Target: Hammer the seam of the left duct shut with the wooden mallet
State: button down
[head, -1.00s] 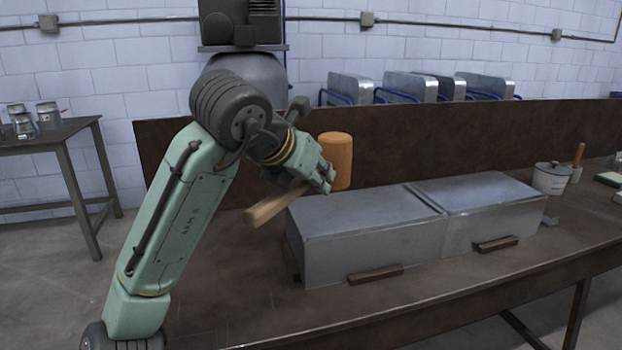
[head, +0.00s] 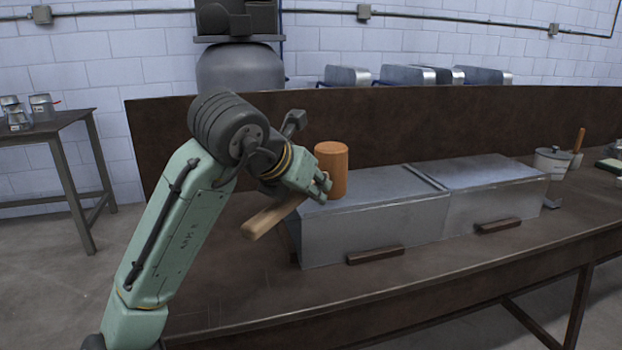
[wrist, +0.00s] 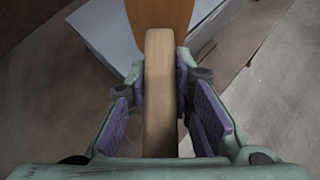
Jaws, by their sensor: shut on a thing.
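My gripper (head: 318,184) is shut on the handle of the wooden mallet (head: 331,168). The orange-brown mallet head is upright over the left end of the left duct (head: 375,228), at or just above its top; I cannot tell if it touches. The pale handle slants down to the left past the gripper. In the wrist view the handle (wrist: 159,95) runs between the purple finger pads, with the duct (wrist: 105,35) behind. The left duct is a grey metal box on the bench, meeting a second duct (head: 490,185) at a raised joint strip.
Wooden blocks (head: 375,255) lie against the ducts' front on the brown bench (head: 450,275). A dark backboard (head: 450,125) stands behind. A lidded pot (head: 552,162) and a brush-like tool in a small pot (head: 577,150) stand at the right. The bench front is clear.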

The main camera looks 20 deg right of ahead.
notch_tip(320, 180, down, 4)
jog(key=b, duration=0.2)
notch_tip(320, 180, up, 10)
jog(key=p, duration=0.8)
jog(key=shift+f+p, duration=0.25)
jog(key=shift+p, duration=0.05)
jog(key=shift+f, duration=0.25)
notch_tip(320, 180, down, 9)
jog(key=b, duration=0.7)
notch_tip(320, 180, up, 9)
jog(key=p, duration=0.8)
jog(key=shift+r, duration=0.2)
jog(key=shift+f, duration=0.25)
jog(key=d+p, duration=0.1)
jog(key=d, duration=1)
jog(key=shift+w+d, duration=0.25)
jog(key=shift+d, duration=0.05)
